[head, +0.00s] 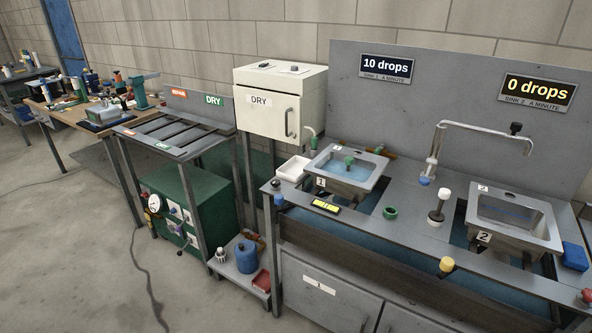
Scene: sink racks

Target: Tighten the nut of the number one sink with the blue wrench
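The number one sink (376,170) is a steel basin with "1" labels, set in the grey counter left of the number two sink. It has bluish water and a green piece in it. A sign (386,67) above it reads "10 drops, sink 1 a minute". I cannot make out the nut of this sink. I cannot pick out a blue wrench for certain; small blue items lie among the clutter on the far left bench. Neither of my grippers is in view.
The number two sink (512,222) is on the right, under a "0 drops" sign (537,91). A green ring (390,212) lies between the sinks. A white "DRY" cabinet (281,98), a slatted rack (172,131) and a cluttered wooden bench (62,113) stand left. Floor is open at lower left.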

